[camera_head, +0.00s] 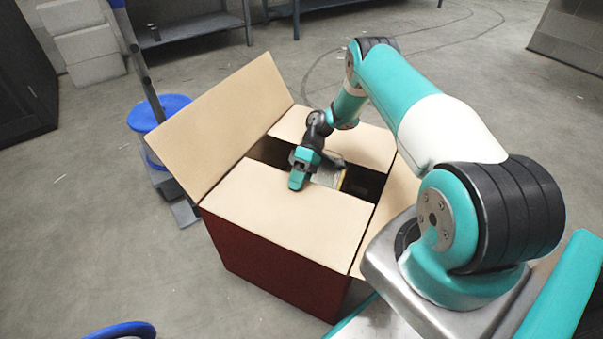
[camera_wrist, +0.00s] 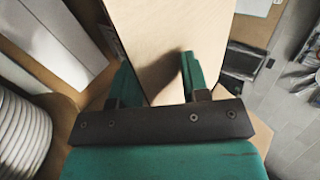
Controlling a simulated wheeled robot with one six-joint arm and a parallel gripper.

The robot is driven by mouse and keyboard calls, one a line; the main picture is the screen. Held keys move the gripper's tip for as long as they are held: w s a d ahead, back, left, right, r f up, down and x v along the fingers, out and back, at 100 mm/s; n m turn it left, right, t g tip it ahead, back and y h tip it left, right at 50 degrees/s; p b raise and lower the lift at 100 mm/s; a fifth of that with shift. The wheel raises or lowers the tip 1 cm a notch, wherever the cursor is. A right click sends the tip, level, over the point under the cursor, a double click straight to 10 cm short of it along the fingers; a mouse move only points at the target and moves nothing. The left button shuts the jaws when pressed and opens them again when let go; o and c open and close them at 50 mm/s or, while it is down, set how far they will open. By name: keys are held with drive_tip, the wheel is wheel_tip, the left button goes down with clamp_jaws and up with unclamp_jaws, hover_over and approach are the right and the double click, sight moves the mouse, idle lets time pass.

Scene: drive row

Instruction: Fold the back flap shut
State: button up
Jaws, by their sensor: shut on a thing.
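A dark red cardboard box (camera_head: 265,268) with tan flaps stands on the floor in the head view. Its near flap (camera_head: 285,212) and far flap (camera_head: 340,135) lie folded inward, about level, with a dark gap between them. The left flap (camera_head: 218,120) stands up, leaning outward. The right flap (camera_head: 393,205) is splayed outward and partly hidden by my arm. My gripper (camera_head: 298,182) is at the inner edge of the near flap and shut on it. In the wrist view, a tan panel (camera_wrist: 165,35) runs between and behind my fingers (camera_wrist: 158,78). Which flap is the back one is unclear.
A pale object (camera_head: 328,178) shows in the box's gap. White blocks (camera_head: 85,45) and benches (camera_head: 190,27) line the back.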

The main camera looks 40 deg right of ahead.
drive_tip(key=b+v, duration=0.2)
drive_tip(key=v, duration=0.5)
drive_tip(key=shift+w+d+r, duration=0.1)
drive_tip(key=shift+r, duration=0.15)
idle(0.3)
